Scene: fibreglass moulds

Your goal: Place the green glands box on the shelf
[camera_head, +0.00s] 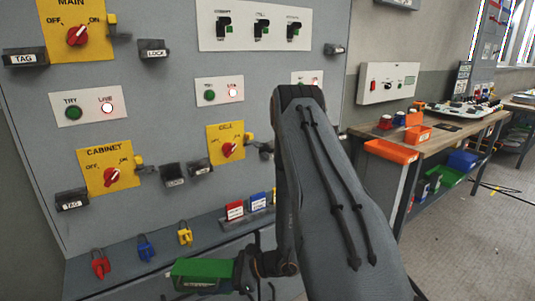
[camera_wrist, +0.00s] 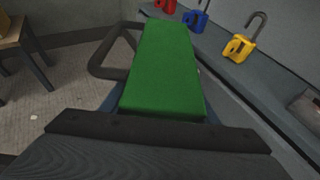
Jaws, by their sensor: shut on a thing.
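The green glands box (camera_head: 205,268) is held in my gripper (camera_head: 242,270) at the bottom of the head view, in front of the grey panel's ledge. In the wrist view the green box (camera_wrist: 160,65) extends away from the dark gripper bar (camera_wrist: 160,130). My gripper is shut on it. A grey ledge (camera_head: 215,222) runs along the foot of the panel. A workbench (camera_head: 440,148) at the right has a lower shelf (camera_head: 432,205) with bins on it. I cannot tell which of these is the task's shelf.
Red (camera_head: 101,265), blue (camera_head: 146,248) and yellow (camera_head: 185,236) padlocks stand along the ledge, close to the box. Switches and levers stick out of the panel (camera_head: 160,110). An orange bin (camera_head: 391,151) is at the bench's front edge. Open floor (camera_head: 470,235) lies at the right.

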